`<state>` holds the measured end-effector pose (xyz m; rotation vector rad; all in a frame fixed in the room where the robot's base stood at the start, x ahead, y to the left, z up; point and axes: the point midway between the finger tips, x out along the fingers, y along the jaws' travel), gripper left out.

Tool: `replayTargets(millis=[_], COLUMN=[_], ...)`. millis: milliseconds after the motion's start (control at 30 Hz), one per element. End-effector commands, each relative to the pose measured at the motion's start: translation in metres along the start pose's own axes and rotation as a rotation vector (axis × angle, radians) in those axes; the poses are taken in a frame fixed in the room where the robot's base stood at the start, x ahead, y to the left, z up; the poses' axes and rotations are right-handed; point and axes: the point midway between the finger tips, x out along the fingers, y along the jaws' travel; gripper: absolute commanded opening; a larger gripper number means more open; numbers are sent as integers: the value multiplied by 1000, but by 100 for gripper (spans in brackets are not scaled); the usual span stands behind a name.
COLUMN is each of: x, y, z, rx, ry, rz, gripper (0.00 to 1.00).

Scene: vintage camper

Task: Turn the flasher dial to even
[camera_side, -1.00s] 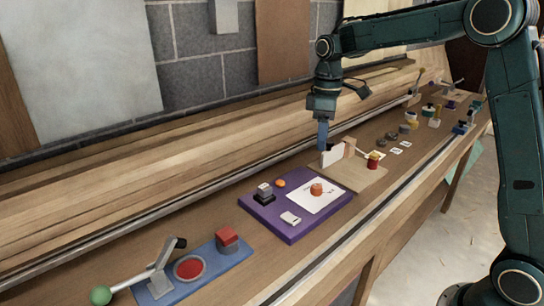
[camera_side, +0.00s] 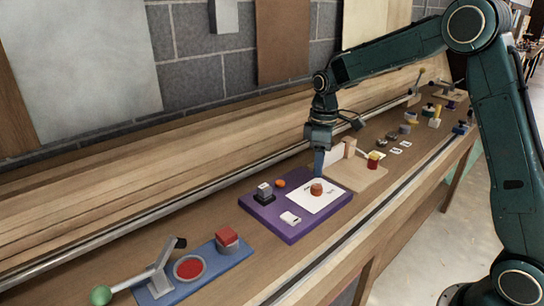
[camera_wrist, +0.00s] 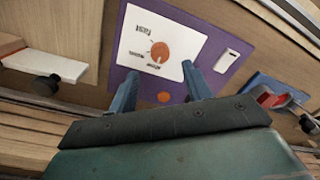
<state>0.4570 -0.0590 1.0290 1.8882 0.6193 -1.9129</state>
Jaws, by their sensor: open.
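The orange flasher dial (camera_side: 316,189) sits on a white card (camera_side: 300,198) with small dark lettering, on a purple board (camera_side: 291,235). In the wrist view the dial (camera_wrist: 160,52) shows between and just beyond my fingertips. My gripper (camera_side: 319,174) points down above the card's back edge, close to the dial. In the wrist view my gripper (camera_wrist: 160,69) has its two blue fingers spread apart with nothing held between them.
On the same board are an orange button (camera_side: 280,183), a black and grey switch (camera_side: 264,193) and a white rocker (camera_side: 290,218). A wooden board (camera_side: 360,174) with a red-and-yellow part (camera_side: 373,160) lies right.

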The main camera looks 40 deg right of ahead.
Motion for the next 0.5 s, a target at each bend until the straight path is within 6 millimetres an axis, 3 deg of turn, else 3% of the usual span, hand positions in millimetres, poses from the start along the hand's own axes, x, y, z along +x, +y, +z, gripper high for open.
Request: replayTargets(millis=[200, 500], x=[34, 62], y=[0, 0], z=[0, 0], rx=[0, 0], ry=[-3, -2], rz=[-2, -1], gripper=[50, 50])
